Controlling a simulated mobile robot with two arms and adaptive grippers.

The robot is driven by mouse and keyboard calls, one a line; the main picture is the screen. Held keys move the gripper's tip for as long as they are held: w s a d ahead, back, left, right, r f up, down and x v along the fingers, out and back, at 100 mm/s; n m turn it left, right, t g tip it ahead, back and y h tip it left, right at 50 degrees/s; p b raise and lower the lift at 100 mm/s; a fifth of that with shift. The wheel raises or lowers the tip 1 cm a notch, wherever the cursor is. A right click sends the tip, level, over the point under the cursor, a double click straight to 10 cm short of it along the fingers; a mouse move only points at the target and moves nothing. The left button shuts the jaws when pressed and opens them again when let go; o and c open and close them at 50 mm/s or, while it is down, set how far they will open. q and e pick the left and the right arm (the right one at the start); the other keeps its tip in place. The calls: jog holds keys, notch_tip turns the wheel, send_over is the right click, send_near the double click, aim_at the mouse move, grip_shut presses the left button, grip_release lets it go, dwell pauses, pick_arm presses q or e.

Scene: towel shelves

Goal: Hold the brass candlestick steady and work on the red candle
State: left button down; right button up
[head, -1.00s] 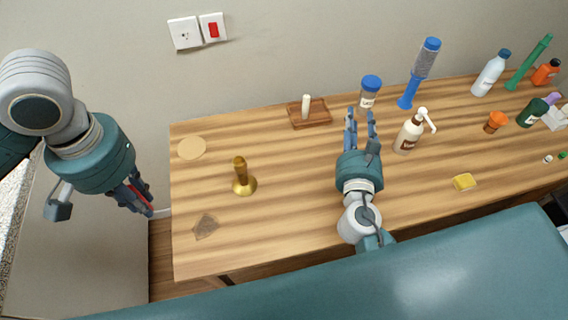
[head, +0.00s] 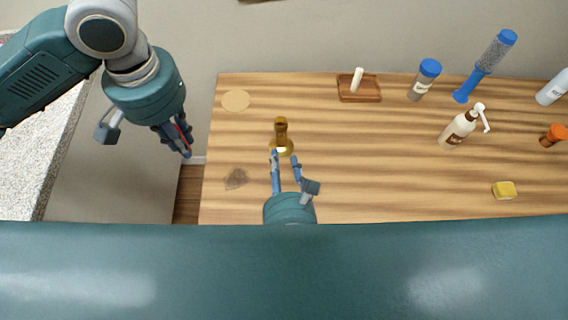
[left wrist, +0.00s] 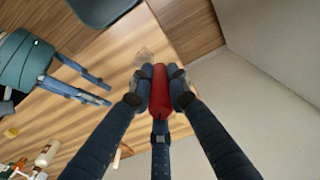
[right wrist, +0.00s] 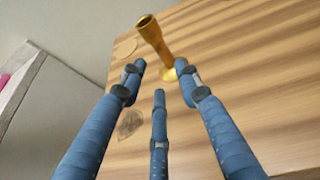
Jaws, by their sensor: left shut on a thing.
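The brass candlestick (head: 281,128) stands upright on the wooden table, its socket empty in the right wrist view (right wrist: 148,24). My right gripper (head: 285,155) is open just in front of it. The candlestick is ahead of the fingertips in the right wrist view. My left gripper (head: 180,140) is shut on the red candle (left wrist: 159,92) and holds it off the left edge of the table. Most of the candle is hidden by the fingers in the head view.
A round tan disc (head: 236,100) and a grey-brown patch (head: 236,178) lie left of the candlestick. A brown tray (head: 359,94) with a white candle-like stick (head: 357,78), a pump bottle (head: 460,126) and a yellow sponge (head: 504,190) are to the right. The table middle is clear.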

aim_at(279, 139)
jog(key=x, duration=1.1)
jog(key=shift+w+f, duration=0.1)
jog(key=shift+w, duration=0.25)
grip_shut()
dwell(0.3)
pick_arm(q)
jog(key=w+d, duration=0.6)
jog(key=d, duration=0.3)
jog(key=w+d, duration=0.5)
jog(key=d, duration=0.4)
jog(key=shift+w+d+r+m, duration=0.25)
jog(key=shift+w+d+m, duration=0.05)
jog(key=shift+w+d, duration=0.1)
